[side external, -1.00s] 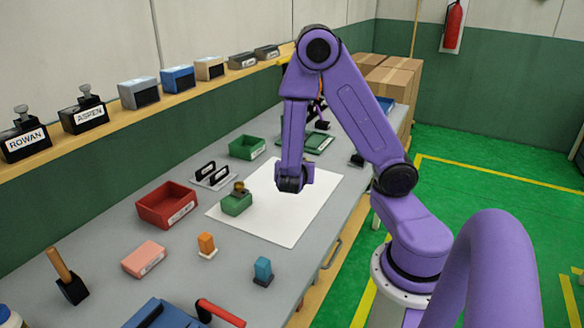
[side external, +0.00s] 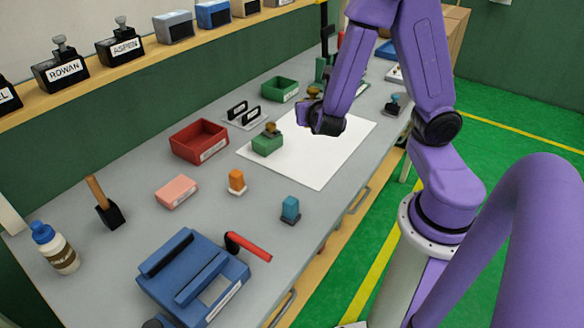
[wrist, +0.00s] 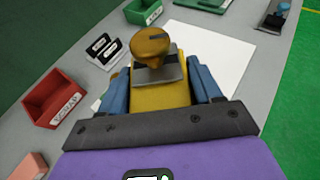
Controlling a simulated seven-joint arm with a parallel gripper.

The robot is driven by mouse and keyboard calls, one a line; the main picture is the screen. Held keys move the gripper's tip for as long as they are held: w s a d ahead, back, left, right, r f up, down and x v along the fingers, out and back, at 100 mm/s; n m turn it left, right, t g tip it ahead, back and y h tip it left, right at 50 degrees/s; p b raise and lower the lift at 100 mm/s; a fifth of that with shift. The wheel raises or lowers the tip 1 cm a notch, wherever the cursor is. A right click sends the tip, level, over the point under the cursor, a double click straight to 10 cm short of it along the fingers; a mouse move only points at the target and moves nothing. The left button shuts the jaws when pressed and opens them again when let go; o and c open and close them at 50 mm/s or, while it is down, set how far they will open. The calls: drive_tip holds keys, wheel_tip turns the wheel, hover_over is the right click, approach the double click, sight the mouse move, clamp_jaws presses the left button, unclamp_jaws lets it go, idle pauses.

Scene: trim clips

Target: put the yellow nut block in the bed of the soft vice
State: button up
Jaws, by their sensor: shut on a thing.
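The yellow nut block (wrist: 160,96) shows in the wrist view between the two blue fingers of my gripper (wrist: 162,90), which is shut on it. A grey plate and a brass-coloured knob top the block. In the side view my gripper (side external: 322,120) is over the white sheet, and its fingers and most of the block are hidden behind the wrist. A blue vice with a red handle (side external: 195,275), which I take as the soft vice, stands at the near end of the bench. Its bed between the blue bars looks empty. My gripper is well beyond it.
A green block with a knob (side external: 267,144) sits on the white sheet (side external: 320,160). A red bin (side external: 200,142), pink block (side external: 176,191), orange piece (side external: 236,182), blue piece (side external: 290,209), mallet (side external: 106,207) and bottle (side external: 58,252) stand around the bench.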

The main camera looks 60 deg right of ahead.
drive_tip(key=w+a+r+n+t+y, duration=0.2)
drive_tip(key=w+a+n+y, duration=0.1)
drive_tip(key=w+a, duration=0.1)
drive_tip(key=w+a+r+n+t+y, duration=0.2)
drive_tip(key=w+a+r+n+y, duration=0.1)
drive_tip(key=a, duration=0.3)
drive_tip(key=shift+w+a+n, duration=0.3)
drive_tip(key=shift+w+a, duration=0.05)
drive_tip(key=shift+w, duration=0.25)
drive_tip(key=shift+f, duration=0.1)
drive_tip(key=s+d+f+m+g+h, duration=0.3)
drive_tip(key=s+d+m+g+h, duration=0.15)
drive_tip(key=s+d, duration=0.3)
drive_tip(key=s+d+f+m+g+h, duration=0.3)
drive_tip(key=s+d+m+h, duration=0.1)
drive_tip(key=s+d+m, duration=0.3)
drive_tip(key=n, duration=0.1)
hover_over(312, 136)
wheel_tip(312, 136, down, 9)
drive_tip(key=shift+f, duration=0.2)
drive_tip(key=shift+w+f, duration=0.1)
drive_tip(key=shift+f, duration=1.5)
drive_tip(key=shift+f+n, duration=0.1)
drive_tip(key=shift+n, duration=0.15)
